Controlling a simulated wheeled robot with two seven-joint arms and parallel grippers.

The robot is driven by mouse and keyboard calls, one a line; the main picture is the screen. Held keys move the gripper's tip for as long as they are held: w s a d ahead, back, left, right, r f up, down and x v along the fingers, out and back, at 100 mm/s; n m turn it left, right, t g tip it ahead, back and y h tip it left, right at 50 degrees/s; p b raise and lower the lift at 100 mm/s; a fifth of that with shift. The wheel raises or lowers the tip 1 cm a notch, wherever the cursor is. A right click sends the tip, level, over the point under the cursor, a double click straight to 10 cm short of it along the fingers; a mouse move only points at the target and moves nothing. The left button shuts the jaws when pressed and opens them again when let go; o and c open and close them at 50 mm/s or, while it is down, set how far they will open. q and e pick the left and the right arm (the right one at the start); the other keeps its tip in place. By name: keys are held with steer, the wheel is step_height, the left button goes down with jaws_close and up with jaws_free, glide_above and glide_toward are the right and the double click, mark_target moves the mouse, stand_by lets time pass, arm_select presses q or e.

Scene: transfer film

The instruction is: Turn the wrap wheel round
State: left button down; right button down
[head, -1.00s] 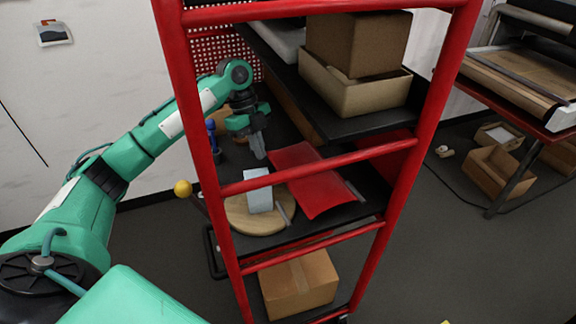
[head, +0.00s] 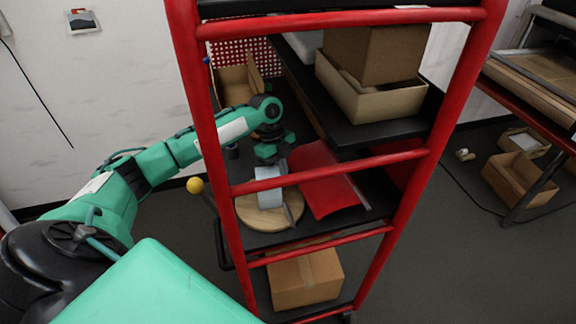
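A round wooden disc (head: 250,216), apparently the wrap wheel, lies flat on the middle shelf of the red-framed rack. A pale blue-grey box (head: 270,190) stands upright on it. A thin grey strip (head: 290,213) is at its right. A red sheet (head: 325,182) lies just right of the disc. A yellow ball knob (head: 195,185) on a dark rod sticks out at the rack's left. My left gripper (head: 271,167) points down at the top of the box; its fingertips are not clear, and I cannot tell if it touches. My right gripper is not in view.
The red rack posts and rails (head: 330,171) stand in front of the shelf. An upper black shelf (head: 370,128) holds open and closed cardboard boxes. A cardboard box (head: 305,278) sits on the bottom shelf. A red-edged table (head: 530,115) stands at the right.

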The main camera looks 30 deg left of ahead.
arm_select(q)
steer(key=shift+w+a, duration=0.15)
steer(key=shift+a, duration=0.35)
steer(key=shift+a+r+p, duration=0.1)
steer(key=shift+p, duration=0.35)
steer(key=shift+a+r+n+p, duration=0.1)
steer(key=shift+a+n+p, duration=0.35)
steer(key=shift+n+p, duration=0.45)
steer(key=shift+s+a+n+t, duration=0.15)
steer(key=shift+s+n+t, duration=0.1)
steer(key=shift+n+t, duration=0.05)
steer(key=shift+a+f, duration=0.1)
steer(key=shift+f, duration=0.1)
